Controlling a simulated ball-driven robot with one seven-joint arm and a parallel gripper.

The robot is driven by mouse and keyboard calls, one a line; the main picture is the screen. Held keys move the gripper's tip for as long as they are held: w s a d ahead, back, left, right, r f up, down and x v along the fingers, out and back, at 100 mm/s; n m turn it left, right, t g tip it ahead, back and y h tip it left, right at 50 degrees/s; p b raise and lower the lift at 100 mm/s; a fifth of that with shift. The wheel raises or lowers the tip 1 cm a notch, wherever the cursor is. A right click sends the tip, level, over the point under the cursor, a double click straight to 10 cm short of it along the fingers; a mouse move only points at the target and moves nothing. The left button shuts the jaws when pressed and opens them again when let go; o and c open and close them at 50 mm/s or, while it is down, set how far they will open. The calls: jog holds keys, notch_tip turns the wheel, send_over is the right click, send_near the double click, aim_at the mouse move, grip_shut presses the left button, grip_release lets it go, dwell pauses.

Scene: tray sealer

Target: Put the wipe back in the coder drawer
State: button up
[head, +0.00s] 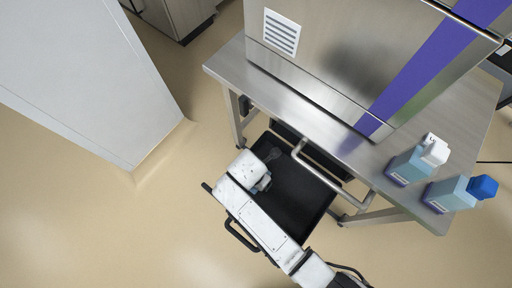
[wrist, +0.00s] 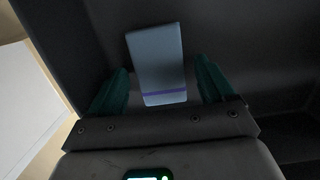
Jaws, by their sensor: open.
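The coder drawer (head: 300,205) is a black open drawer pulled out under the steel table. My gripper (head: 263,182) is over its left part, pointing down into it. In the wrist view my gripper (wrist: 160,78) is open, with teal fingers to either side of a light blue flat piece with a purple stripe (wrist: 156,60), which looks like the wipe. It appears to lie on the dark drawer floor, apart from both fingers. Its near end is close to the gripper body; whether they touch cannot be told. In the head view the wipe is not clear beside my gripper.
The steel table (head: 228,68) carries a large steel machine (head: 345,50) with a purple stripe. A white-capped bottle (head: 408,165) and a blue-capped bottle (head: 450,195) stand at its right. A bar handle (head: 330,182) crosses above the drawer. A pale cabinet (head: 85,75) stands left; the floor between is clear.

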notch_tip(320, 180, up, 12)
jog(key=s+a+p, duration=0.1)
jog(key=p, duration=0.2)
jog(key=shift+s, duration=0.2)
